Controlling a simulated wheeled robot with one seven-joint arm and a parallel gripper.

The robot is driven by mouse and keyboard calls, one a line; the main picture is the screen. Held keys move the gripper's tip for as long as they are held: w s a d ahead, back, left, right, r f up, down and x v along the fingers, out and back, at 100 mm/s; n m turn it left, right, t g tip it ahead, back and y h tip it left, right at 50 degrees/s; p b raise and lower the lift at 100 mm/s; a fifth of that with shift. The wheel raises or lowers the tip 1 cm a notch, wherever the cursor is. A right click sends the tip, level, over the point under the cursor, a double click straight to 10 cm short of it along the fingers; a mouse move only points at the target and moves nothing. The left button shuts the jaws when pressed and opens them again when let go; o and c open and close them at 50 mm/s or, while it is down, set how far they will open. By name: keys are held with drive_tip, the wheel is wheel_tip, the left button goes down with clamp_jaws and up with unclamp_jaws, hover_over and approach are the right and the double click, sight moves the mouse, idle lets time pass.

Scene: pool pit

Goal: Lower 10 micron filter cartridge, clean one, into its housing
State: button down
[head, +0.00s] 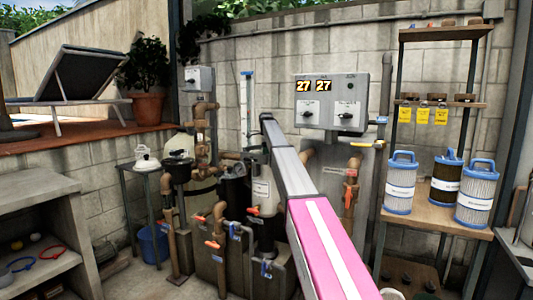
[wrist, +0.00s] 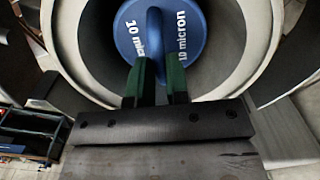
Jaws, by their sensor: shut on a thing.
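In the wrist view, a blue cap marked "10 micron" (wrist: 184,38) tops the filter cartridge. Its blue handle (wrist: 154,22) stands between the green fingers of my gripper (wrist: 155,72), which is shut on it. The cap sits inside the round, pale rim of a housing (wrist: 232,62), with a dark gap around it. The cartridge's body below the cap is hidden, so its depth and cleanness cannot be told. In the head view, my arm reaches over the pipework, and I cannot make out the gripper clearly.
A shelf on the right holds a white cartridge (head: 400,185), a brown one (head: 446,180) and another white one (head: 477,195). Pipes with orange valve handles (head: 213,244) crowd around the arm. A grey control box (head: 331,101) hangs on the wall behind.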

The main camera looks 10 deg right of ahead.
drive_tip(key=c, duration=1)
unclamp_jaws()
drive_tip(key=shift+c, duration=0.2)
drive_tip(key=shift+o, duration=0.2)
drive_tip(key=shift+r, duration=0.1)
wheel_tip(320, 180, up, 12)
idle(0.8)
